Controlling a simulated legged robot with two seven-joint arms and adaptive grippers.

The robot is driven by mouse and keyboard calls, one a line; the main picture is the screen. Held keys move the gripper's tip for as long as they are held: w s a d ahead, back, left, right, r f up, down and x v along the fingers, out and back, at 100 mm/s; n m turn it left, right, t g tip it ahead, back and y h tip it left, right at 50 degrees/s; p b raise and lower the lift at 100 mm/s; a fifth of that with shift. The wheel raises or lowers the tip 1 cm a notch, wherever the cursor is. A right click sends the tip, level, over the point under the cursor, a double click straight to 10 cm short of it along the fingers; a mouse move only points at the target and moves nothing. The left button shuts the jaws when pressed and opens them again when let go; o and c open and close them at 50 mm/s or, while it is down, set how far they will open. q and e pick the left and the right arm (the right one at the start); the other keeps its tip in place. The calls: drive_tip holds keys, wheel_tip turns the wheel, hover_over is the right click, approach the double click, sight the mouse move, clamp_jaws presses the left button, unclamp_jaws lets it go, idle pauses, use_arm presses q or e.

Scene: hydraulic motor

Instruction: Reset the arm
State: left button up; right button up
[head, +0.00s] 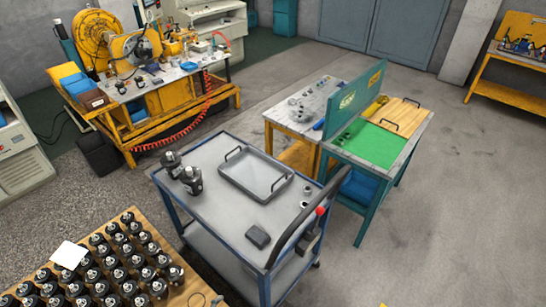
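Neither of my arms nor grippers shows in the head view. Two black hydraulic motors (191,180) stand upright at the left end of the grey cart top (218,217). A grey tray (257,175) with two handles sits on the cart and looks empty. Many more black motors (130,262) stand in rows on a wooden board at the bottom left, with a white sheet (69,255) lying at their left.
The cart has a dark push handle (308,222) and a small dark box (257,237) on top. A workbench with a green mat (372,145) and upright green panel stands behind it. A yellow machine (130,50) stands at the back left. Floor at right is clear.

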use_arm(q)
drive_tip(key=s+a+f+n+g+y, duration=0.2)
drive_tip(key=s+a+f+n+y, duration=0.15)
drive_tip(key=s+f+n, duration=0.55)
drive_tip(key=s+f+n+g, duration=0.2)
drive_tip(key=s+f, duration=0.1)
drive_tip(key=s, duration=0.6)
drive_tip(key=s+f+n+g+y, duration=0.1)
drive_tip(key=s+f+n+g, duration=0.2)
drive_tip(key=s, duration=0.7)
drive_tip(key=s+d+f+n+g+y, duration=0.1)
drive_tip(key=s+f+n+g, duration=0.1)
drive_tip(key=s, duration=0.8)
drive_tip(key=shift+f+n+g, duration=0.3)
drive_tip(key=shift+f, duration=0.5)
use_arm(e)
drive_tip(key=shift+d+f, duration=0.2)
drive_tip(key=shift+d, duration=0.25)
